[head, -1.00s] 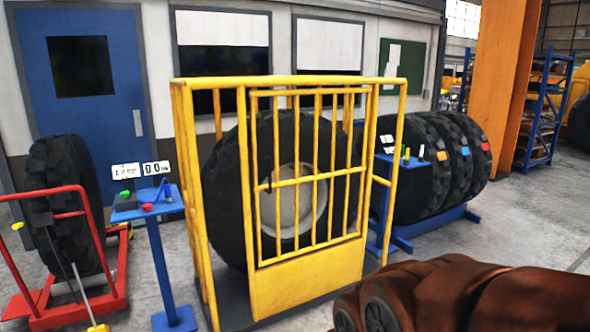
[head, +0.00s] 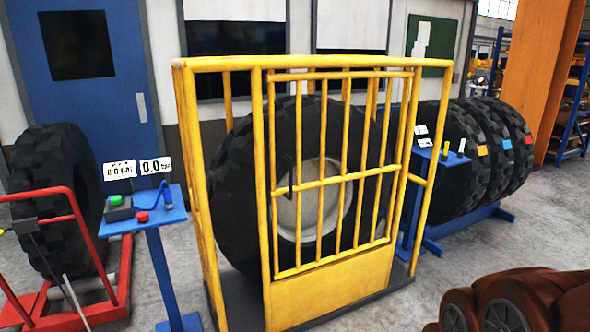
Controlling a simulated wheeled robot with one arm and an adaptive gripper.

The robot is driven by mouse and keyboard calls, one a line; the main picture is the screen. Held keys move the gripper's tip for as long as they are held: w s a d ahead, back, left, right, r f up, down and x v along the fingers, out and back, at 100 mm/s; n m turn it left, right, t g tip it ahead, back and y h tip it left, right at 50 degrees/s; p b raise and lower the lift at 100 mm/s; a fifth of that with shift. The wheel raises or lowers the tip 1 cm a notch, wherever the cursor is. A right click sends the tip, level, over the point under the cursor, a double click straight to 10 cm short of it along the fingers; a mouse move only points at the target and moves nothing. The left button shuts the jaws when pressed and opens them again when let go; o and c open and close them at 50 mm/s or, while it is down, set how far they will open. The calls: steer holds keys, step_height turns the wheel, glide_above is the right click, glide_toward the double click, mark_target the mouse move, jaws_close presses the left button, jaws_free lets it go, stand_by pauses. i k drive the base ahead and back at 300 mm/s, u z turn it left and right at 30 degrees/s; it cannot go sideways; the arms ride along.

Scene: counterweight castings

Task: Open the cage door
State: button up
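The yellow barred cage (head: 215,62) stands in the middle of the head view around a large black tyre (head: 240,190) with a pale rim. Its door (head: 325,288) is the front panel, with vertical bars, a crossbar and a solid yellow lower plate. The door looks shut, in line with the frame. A small dark handle (head: 291,176) sits at the door's left side by the crossbar. A brown part of my arm shows at the lower right, apart from the cage. My gripper is not in view.
A blue stand (head: 155,218) with gauges and buttons is left of the cage. A red trolley (head: 70,305) with a tyre (head: 60,190) stands farther left. Several tyres (head: 490,150) sit on a blue rack (head: 455,228) at right.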

mark_target(323, 76)
steer(key=u, duration=0.35)
steer(key=i, duration=0.7)
steer(key=u, duration=0.9)
steer(key=i, duration=0.25)
steer(key=u, duration=0.25)
